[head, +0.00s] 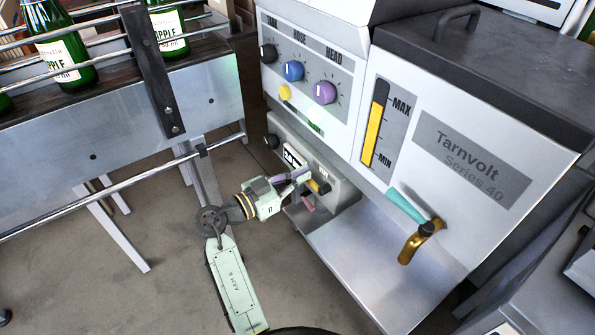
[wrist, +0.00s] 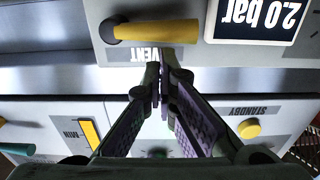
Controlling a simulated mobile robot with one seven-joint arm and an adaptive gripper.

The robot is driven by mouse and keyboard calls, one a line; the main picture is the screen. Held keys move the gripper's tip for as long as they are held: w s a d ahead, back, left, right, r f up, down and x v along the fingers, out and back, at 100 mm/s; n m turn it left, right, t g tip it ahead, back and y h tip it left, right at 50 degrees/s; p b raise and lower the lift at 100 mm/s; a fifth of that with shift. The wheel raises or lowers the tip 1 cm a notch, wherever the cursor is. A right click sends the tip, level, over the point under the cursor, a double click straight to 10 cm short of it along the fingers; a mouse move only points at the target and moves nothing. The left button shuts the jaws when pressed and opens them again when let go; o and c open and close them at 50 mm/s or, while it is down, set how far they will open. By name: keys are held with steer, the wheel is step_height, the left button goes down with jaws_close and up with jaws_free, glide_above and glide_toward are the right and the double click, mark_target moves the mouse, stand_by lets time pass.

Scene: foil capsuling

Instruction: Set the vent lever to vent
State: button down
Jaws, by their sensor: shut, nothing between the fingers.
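The vent lever is a yellow bar (wrist: 158,32) with a dark pivot at its left end in the wrist view, where the scene appears upside down. It lies about level, beside the VENT label (wrist: 137,55). In the head view the lever (head: 317,186) shows small on the lower front panel of the Tarnvolt machine, partly behind my gripper. My gripper (wrist: 165,72) is shut and empty, its tips close to the lever and overlapping the edge of the VENT label. In the head view my gripper (head: 303,176) is at this panel. I cannot tell whether it touches the lever.
A 2.0 bar display (wrist: 258,18) sits beside the lever. Above are blue (head: 293,70) and purple (head: 325,92) knobs and a level gauge (head: 375,123). A brass tap (head: 419,243) with a teal handle juts out at right. A bottle conveyor (head: 120,115) stands at left.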

steer(key=shift+w+a+f+n, duration=0.2)
steer(key=shift+f+n, duration=0.15)
steer(key=shift+n, duration=0.55)
steer(key=shift+w+a+f+n+b, duration=0.15)
steer(key=shift+f+n+b, duration=0.25)
steer(key=shift+n, duration=0.6)
steer(key=f+n+p, duration=0.1)
steer(key=n, duration=0.2)
steer(key=f+n+p, duration=0.1)
steer(key=f+n, duration=0.1)
steer(key=n, duration=0.1)
steer(key=f+n+p, duration=0.1)
steer(key=n, duration=0.2)
steer(key=shift+d+f+n, duration=0.2)
steer(key=shift+n, duration=0.2)
steer(key=n, duration=0.1)
steer(key=s+f+n, duration=0.1)
steer(key=shift+d+f+n, duration=0.3)
steer(key=shift+s+f, duration=0.1)
